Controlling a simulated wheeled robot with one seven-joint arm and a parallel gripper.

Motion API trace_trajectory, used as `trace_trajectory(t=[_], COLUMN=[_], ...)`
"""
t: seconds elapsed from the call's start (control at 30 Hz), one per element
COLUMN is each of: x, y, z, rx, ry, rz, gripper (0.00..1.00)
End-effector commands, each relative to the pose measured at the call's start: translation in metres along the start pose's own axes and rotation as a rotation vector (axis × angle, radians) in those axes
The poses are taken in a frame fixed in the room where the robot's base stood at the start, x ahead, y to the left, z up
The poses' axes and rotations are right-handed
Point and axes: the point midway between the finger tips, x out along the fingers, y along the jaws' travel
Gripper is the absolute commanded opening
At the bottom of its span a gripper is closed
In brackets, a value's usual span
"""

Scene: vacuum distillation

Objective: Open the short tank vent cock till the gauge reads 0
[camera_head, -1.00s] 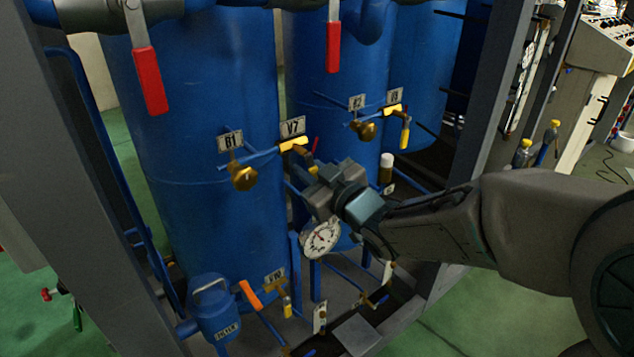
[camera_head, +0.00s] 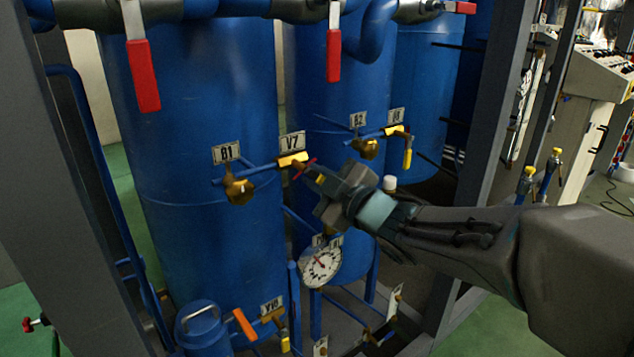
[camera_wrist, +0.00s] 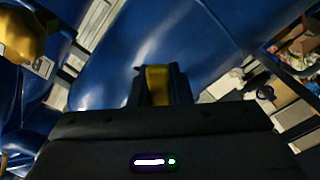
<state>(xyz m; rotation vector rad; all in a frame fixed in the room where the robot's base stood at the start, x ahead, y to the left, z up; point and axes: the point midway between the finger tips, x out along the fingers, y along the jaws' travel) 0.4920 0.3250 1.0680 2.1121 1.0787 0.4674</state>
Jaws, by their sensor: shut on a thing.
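The cock under the V7 label (camera_head: 292,142) has a yellow part (camera_head: 292,160) on a blue pipe in front of the large blue tank. My gripper (camera_head: 322,184) is at the right end of this cock and hides its handle in the head view. In the wrist view, a yellow handle (camera_wrist: 157,85) is between the two dark jaws, and my gripper is shut on it. A small red piece (camera_head: 305,168) shows beside the jaws. The round white gauge (camera_head: 321,262) hangs below my gripper. Its dial faces the camera, but its numbers are too small to read.
A brass valve (camera_head: 238,189) labelled B1 is left of my gripper. Another brass valve (camera_head: 367,148) and a cock with a hanging yellow handle (camera_head: 407,155) are behind it, to the right. Red levers hang above. A grey frame post (camera_head: 493,100) stands at the right.

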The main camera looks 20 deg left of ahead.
Motion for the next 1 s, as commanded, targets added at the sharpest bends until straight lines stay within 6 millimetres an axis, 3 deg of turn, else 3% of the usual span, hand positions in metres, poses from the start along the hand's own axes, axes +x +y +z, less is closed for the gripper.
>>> trace_trajectory(t=[0.3,0.33,0.4,1.0], x=[0.0000,0.0000,0.0000,-0.0002], y=[-0.0003,-0.0003,-0.0002,0.0030], z=[-0.0002,-0.0002,-0.0001,-0.0010], rx=[-0.002,-0.002,-0.002,0.008], ry=[0.000,0.000,0.000,0.001], rz=[-0.001,-0.001,-0.001,0.005], gripper=[0.00,0.22,0.38,0.38])
